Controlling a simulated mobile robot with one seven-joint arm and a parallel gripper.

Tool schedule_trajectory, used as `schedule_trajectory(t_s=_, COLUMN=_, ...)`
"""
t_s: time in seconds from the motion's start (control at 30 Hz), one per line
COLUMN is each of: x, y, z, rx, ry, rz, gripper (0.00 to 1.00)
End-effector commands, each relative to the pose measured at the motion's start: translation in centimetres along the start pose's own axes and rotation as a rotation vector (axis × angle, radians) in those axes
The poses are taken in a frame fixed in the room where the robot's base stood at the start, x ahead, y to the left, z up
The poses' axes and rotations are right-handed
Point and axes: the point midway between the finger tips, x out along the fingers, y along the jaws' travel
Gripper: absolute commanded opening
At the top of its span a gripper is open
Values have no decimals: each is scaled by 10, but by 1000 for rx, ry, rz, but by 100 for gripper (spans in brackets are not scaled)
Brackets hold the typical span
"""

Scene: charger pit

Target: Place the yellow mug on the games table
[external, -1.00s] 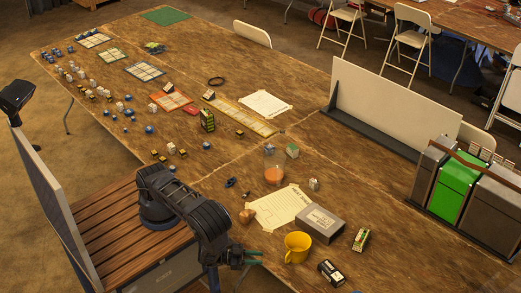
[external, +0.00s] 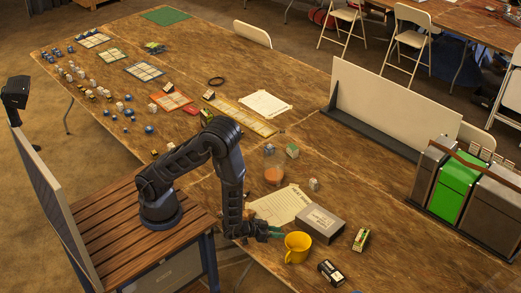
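The yellow mug (external: 298,248) stands upright near the front edge of the long wooden games table (external: 350,180). My gripper (external: 276,233) is just left of the mug, low over the table, with its greenish fingertips pointing toward the mug. The fingertips look close to the mug's left side; I cannot tell whether they touch it. The fingers are too small to show whether they are open or shut.
A grey box (external: 320,223) stands close behind the mug. A black battery-like box (external: 331,273) and a small green-yellow box (external: 361,240) are to its right.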

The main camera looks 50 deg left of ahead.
Motion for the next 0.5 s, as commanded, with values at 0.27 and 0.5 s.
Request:
schedule_trajectory(t_s=0.27, x=12, y=-32, z=-57, rx=-113, ry=-125, rz=-58, gripper=30)
schedule_trajectory(t_s=0.5, x=7, y=-69, z=-113, rx=-193, ry=-236, rz=-85, gripper=30)
